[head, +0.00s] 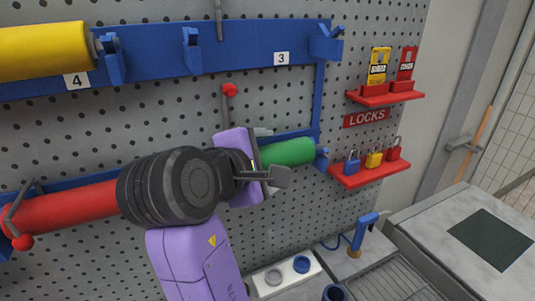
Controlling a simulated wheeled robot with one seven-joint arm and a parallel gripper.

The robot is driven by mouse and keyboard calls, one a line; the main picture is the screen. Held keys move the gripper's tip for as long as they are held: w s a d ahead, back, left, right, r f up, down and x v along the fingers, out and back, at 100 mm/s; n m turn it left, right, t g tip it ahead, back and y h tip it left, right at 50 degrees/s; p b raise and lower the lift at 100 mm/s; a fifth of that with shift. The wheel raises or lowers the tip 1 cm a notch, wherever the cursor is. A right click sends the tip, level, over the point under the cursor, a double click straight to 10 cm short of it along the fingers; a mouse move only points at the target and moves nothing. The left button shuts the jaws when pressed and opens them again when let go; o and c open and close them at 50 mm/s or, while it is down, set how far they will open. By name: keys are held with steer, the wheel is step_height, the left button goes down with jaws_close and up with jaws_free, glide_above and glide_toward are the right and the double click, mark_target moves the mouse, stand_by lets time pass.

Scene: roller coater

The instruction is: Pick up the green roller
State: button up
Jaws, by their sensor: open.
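The green roller (288,152) lies level on a blue bracket rack on the pegboard, in the middle of the head view. Only its right part shows; my arm and gripper hide the rest. My gripper (268,176) is in front of the green roller's left part, with its jaws open. I cannot tell from this view whether the fingers touch the roller or how far they stand from it.
A red roller (75,208) hangs at left, partly behind my arm. A yellow roller (40,50) hangs at upper left on the blue rack (240,50). Red lock shelves (370,172) jut out at right. A bench (400,285) stands below right.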

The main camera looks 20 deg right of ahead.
steer(key=shift+w+d+f, duration=0.1)
steer(key=shift+w+d, duration=0.05)
steer(key=shift+d, duration=0.05)
steer(key=c, duration=1.3)
